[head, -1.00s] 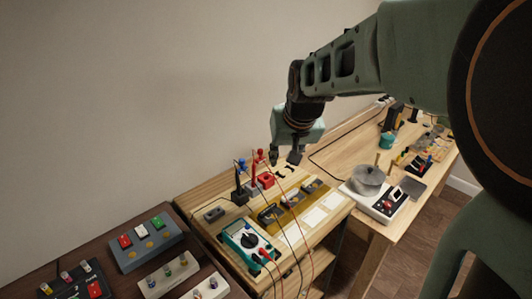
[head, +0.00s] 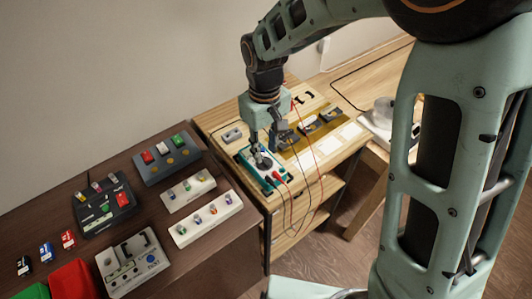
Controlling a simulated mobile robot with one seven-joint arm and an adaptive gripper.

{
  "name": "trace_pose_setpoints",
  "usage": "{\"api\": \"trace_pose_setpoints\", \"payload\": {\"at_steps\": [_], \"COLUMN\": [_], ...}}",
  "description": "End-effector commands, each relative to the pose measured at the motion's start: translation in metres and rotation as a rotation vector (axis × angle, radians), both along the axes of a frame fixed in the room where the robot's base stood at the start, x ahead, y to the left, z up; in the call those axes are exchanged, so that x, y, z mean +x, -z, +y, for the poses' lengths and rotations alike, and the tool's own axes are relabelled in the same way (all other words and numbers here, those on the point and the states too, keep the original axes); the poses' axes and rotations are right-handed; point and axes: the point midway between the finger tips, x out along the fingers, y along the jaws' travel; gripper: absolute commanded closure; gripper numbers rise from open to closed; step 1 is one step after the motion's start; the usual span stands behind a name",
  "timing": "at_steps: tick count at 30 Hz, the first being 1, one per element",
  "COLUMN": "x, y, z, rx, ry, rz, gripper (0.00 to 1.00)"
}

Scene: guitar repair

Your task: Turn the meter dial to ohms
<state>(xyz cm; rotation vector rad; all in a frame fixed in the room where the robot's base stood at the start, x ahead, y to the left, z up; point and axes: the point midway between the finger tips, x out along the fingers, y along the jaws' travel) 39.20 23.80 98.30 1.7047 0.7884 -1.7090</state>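The meter (head: 253,168) is a teal-edged box with a pale face, lying on the light wooden bench. Red and black leads plug into its front end. A dark round dial (head: 264,162) shows on its face, but its pointer and markings are too small to read. My gripper (head: 265,147) points down right above the meter, with its two dark fingers spread apart, one on the left and one on the right. The fingers hide part of the meter's back. I cannot tell whether the fingertips touch the dial.
The bench (head: 214,122) also holds a small grey block (head: 232,135) left of my gripper and a yellowish mat with parts to the right. Red and black leads loop over the front edge. A dark table (head: 150,201) with switch boxes stands at the left.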

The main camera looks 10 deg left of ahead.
Motion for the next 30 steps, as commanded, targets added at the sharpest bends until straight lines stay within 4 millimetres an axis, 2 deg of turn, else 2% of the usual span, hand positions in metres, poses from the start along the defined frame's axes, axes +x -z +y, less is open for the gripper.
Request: {"api": "trace_pose_setpoints", "payload": {"at_steps": [3,6,11,18,25,30], "x": [-0.001,0.000,0.000,0.000,0.000,0.000], "y": [0.019,0.030,0.038,0.038,0.038,0.038], "z": [0.000,0.000,0.000,0.000,0.000,0.000], "rx": [-0.001,-0.001,0.001,0.001,0.001,0.001], "ry": [0.000,0.000,0.001,0.001,0.001,0.001], "rz": [0.002,0.001,-0.002,-0.002,-0.002,-0.002], "gripper": [0.74,0.74,0.74,0.74,0.98,1.00]}}
